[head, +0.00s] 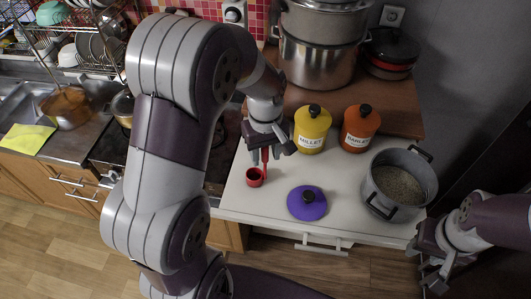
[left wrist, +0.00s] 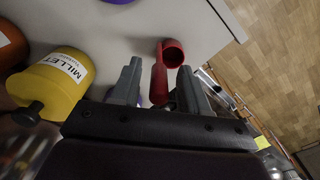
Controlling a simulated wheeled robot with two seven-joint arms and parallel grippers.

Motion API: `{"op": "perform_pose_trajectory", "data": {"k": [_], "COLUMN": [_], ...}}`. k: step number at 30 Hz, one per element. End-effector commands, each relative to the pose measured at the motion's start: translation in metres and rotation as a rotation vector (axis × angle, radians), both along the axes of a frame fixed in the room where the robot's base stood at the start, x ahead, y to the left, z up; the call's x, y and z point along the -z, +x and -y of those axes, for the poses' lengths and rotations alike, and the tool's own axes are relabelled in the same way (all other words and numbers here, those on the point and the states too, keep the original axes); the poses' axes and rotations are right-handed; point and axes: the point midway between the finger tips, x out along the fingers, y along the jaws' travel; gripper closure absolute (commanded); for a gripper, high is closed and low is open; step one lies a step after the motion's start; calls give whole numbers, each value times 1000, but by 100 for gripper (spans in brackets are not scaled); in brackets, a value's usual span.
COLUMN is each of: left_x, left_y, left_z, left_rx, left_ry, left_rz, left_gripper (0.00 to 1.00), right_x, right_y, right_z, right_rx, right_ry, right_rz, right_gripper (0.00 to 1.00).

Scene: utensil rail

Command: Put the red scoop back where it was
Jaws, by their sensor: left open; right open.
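The red scoop (head: 255,177) is at the left of the white counter, its handle pointing up toward my left gripper (head: 268,148). In the left wrist view the red scoop (left wrist: 172,53) has its handle between the two fingers of my left gripper (left wrist: 160,72). That gripper is open around the handle. I cannot tell whether the cup rests on the counter or hangs just above it. My right gripper (head: 432,268) is open and empty in front of the counter at the lower right. I cannot make out a utensil rail.
A yellow MILLET jar (head: 312,133) and an orange BARLEY jar (head: 360,132) stand behind. A purple lid (head: 307,203) lies right of the scoop. A grey pot (head: 398,184) of grain is further right. Steel pots (head: 320,62) stand at the back. My left arm hides part of the stove.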

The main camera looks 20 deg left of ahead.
Motion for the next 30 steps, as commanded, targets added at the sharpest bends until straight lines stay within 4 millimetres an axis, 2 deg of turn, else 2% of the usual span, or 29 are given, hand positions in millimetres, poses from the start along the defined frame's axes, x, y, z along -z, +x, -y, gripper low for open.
{"op": "perform_pose_trajectory", "data": {"k": [6, 9, 12, 14, 17, 21, 24, 27, 30], "left_x": [-52, -91, -109, -114, -107, -67, -49, -42, -41], "left_y": [2, 0, 0, 0, -9, -54, -82, -93, -94], "left_z": [0, 0, 0, 0, 3, 16, 21, 23, 23], "left_rx": [0, 0, 0, 0, 82, 472, 698, 794, 802], "left_ry": [1, 0, 0, 0, 0, 13, 31, 41, 43], "left_rz": [9, 1, 0, 0, 9, 66, 103, 118, 119], "left_gripper": [55, 55, 55, 55, 55, 55, 55, 55, 55], "right_x": [14, -17, -34, -38, -40, -38, -38, -38, -38], "right_y": [0, 0, 0, 0, 0, 0, 0, 0, 0], "right_z": [0, 0, 0, 0, 0, 0, 0, 0, 0], "right_rx": [0, 0, 0, 0, 0, 0, 0, 0, 0], "right_ry": [0, 0, 0, 0, 0, 0, 0, 0, 0], "right_rz": [-1, 0, 0, 0, 0, -1, -1, -1, -1], "right_gripper": [57, 57, 57, 57, 57, 57, 57, 57, 57]}}
